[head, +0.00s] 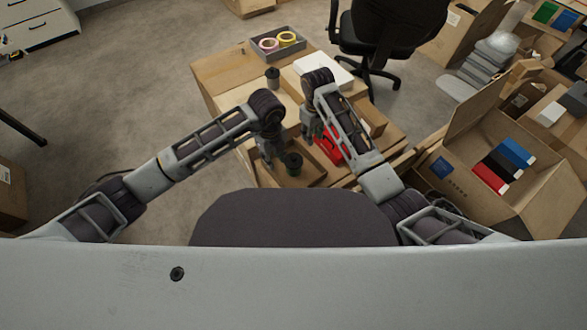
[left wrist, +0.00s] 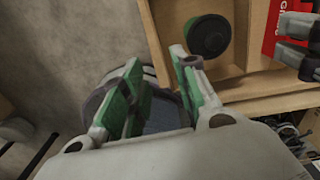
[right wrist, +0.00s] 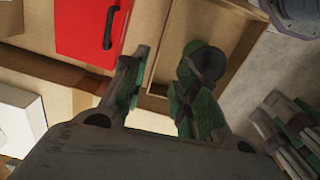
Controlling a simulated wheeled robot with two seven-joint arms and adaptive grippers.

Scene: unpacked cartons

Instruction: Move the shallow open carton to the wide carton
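The shallow open carton (head: 309,179) lies at the table's near edge, with a green roll with a dark top (head: 293,163) inside. It also shows in the left wrist view (left wrist: 240,86) and the right wrist view (right wrist: 216,89). My left gripper (head: 268,158) is open near its left wall, fingers apart. My right gripper (head: 312,133) is open near its opposite wall, fingers apart, beside a red box (head: 329,148). Whether either gripper touches the carton is unclear. A wide carton (head: 460,187) stands open at the right, holding blue, black and red boxes.
On the table (head: 222,75) are a grey tray (head: 290,41) with tape rolls, a dark cylinder (head: 272,78) and a white box (head: 335,74). An office chair (head: 385,40) stands behind. More cartons crowd the right. Open floor lies at the left.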

